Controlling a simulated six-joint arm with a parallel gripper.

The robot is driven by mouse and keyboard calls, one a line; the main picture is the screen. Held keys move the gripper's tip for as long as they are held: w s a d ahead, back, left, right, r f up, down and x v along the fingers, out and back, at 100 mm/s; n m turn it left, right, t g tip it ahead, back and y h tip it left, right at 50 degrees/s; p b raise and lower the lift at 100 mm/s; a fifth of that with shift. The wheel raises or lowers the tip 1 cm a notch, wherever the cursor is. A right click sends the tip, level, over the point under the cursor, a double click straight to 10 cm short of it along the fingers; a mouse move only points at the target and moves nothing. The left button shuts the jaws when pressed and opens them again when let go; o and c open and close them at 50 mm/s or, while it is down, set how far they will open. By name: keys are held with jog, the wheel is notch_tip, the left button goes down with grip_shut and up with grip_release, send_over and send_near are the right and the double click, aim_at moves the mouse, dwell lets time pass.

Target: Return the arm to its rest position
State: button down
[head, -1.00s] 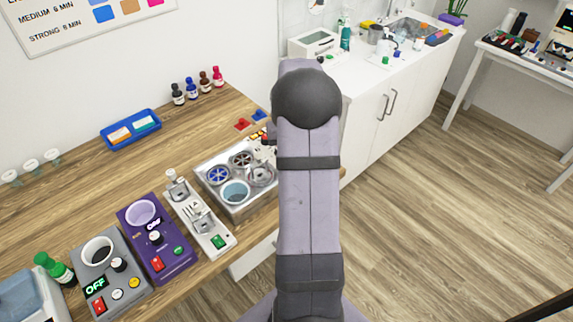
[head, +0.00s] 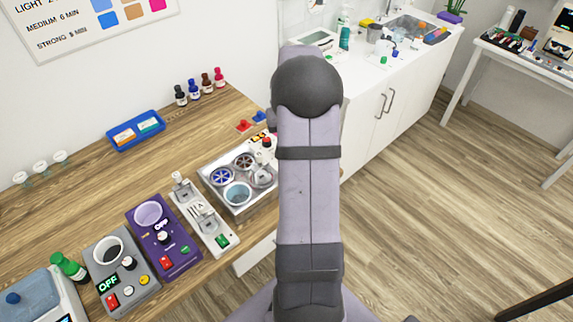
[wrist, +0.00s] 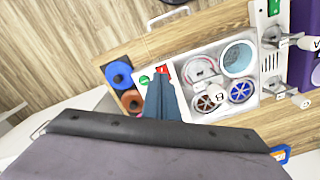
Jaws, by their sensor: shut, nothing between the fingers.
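My arm (head: 308,200) rises up the middle of the head view, with its dark rounded joint (head: 306,88) at the top. It hides my gripper in that view. In the wrist view my gripper (wrist: 164,80) shows as narrow blue-grey fingers, shut together and empty. They overlap the picture of the red and green buttons on the metal water-bath unit (wrist: 250,102); I cannot tell the gap between them. A large part of my own arm fills the bottom of the wrist view.
The wooden bench (head: 95,180) holds the metal unit (head: 212,202), a purple device (head: 180,262), a grey device (head: 143,290), a blue tray (head: 138,143) and several small bottles. A white cabinet (head: 400,105) stands behind right. The floor (head: 440,220) at right is clear.

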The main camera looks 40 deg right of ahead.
dwell(0.5)
jog(key=s+a+f+m+g+y, duration=0.1)
jog(key=s+a+f, duration=0.5)
jog(key=s+a, duration=0.55)
jog(key=s+a+r+n+t+h+b, duration=0.1)
jog(key=a+r+n, duration=0.25)
jog(key=a, duration=0.55)
jog(key=s+a+r+n, duration=0.15)
jog(key=a+n, duration=0.25)
jog(key=a, duration=0.5)
notch_tip(320, 180, down, 17)
jog(key=b, duration=1.7)
jog(key=shift+w, duration=0.45)
jog(key=shift+d+r+m, duration=0.1)
jog(key=shift+m, duration=0.15)
notch_tip(320, 180, down, 25)
jog(key=b, duration=2.5)
